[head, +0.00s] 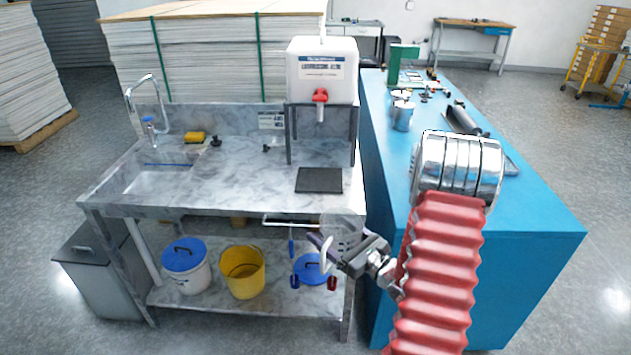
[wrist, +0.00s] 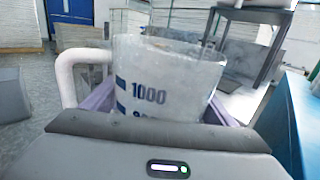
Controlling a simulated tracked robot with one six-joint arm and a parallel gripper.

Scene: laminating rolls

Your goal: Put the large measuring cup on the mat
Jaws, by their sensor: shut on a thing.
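My gripper (head: 318,242) is shut on the large measuring cup (head: 343,228), in front of the sink bench's right front edge in the head view. The cup is clear, with a pale handle on its left. In the wrist view the cup (wrist: 165,85) fills the middle, upright or nearly so, with blue marks reading 1000, between purple fingers. Its lower part is hidden by my gripper. The dark mat (head: 319,180) lies flat and bare on the bench top, beyond and above the cup in the head view, in front of the white dispenser.
The white dispenser (head: 322,75) with a red tap stands on a grey stand (head: 354,135) behind the mat. The sink (head: 160,180) and yellow sponge (head: 194,137) are at left. The blue counter (head: 540,225) is at right. Buckets stand on the lower shelf.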

